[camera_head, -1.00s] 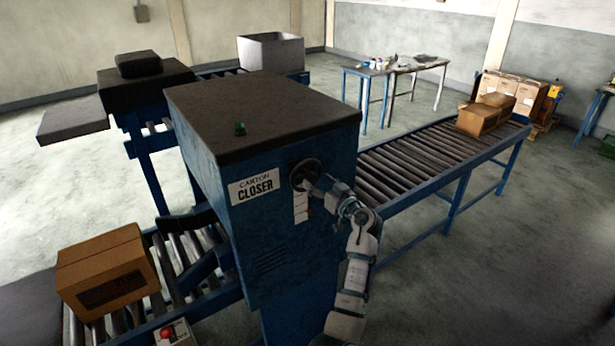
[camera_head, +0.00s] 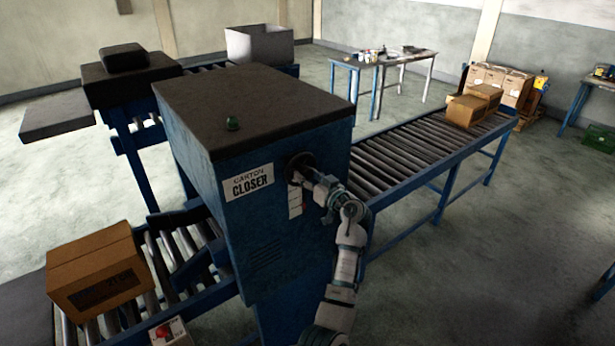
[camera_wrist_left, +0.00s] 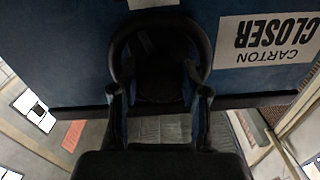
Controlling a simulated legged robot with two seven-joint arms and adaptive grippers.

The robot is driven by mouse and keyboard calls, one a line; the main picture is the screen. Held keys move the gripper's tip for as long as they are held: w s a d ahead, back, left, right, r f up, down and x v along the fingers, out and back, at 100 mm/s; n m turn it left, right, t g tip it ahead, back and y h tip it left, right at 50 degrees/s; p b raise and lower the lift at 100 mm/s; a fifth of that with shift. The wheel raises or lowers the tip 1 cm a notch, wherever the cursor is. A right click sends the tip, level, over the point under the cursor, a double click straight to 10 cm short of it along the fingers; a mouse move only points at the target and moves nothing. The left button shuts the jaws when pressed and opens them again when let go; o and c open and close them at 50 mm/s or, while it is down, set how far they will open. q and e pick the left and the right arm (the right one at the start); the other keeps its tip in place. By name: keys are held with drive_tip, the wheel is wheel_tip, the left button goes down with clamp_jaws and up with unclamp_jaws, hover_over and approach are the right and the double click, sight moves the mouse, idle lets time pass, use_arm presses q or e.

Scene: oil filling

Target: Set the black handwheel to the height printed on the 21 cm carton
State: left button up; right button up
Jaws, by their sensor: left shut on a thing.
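The black handwheel (camera_head: 298,161) is on the right-hand face of the blue carton closer (camera_head: 200,140), near its top. My left gripper (camera_head: 303,176) is shut on the handwheel and hides part of it. In the left wrist view, the handwheel (camera_wrist_left: 160,22) is a dark ring with the two fingers of my left gripper (camera_wrist_left: 159,92) at its sides. A brown carton (camera_head: 100,268) with a dark printed panel sits on the rollers at the lower left; its print is too blurred to read surely. A white strip (camera_head: 295,201) is below the handwheel, its marks unreadable. My right gripper is out of view.
A roller conveyor (camera_head: 420,155) runs off to the back right, with brown cartons (camera_head: 466,110) at its far end. A control box with a red button (camera_head: 163,331) is at the front left. Open floor lies at the right.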

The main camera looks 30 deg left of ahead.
use_arm(q)
drive_tip(key=m, duration=0.1)
drive_tip(key=m+p, duration=0.1)
drive_tip(key=shift+r+m, duration=0.25)
drive_tip(key=shift+m, duration=0.15)
drive_tip(key=shift+m+p, duration=0.35)
drive_tip(key=shift+m, duration=0.05)
drive_tip(key=m+p, duration=0.2)
drive_tip(key=m, duration=0.1)
drive_tip(key=shift+r+m, duration=0.15)
drive_tip(key=shift+m, duration=0.25)
drive_tip(key=m+p, duration=0.3)
drive_tip(key=shift+m, duration=0.3)
drive_tip(key=m+p, duration=0.2)
drive_tip(key=shift+m, duration=0.4)
drive_tip(key=shift+m+p, duration=0.7)
drive_tip(key=shift+m, duration=0.1)
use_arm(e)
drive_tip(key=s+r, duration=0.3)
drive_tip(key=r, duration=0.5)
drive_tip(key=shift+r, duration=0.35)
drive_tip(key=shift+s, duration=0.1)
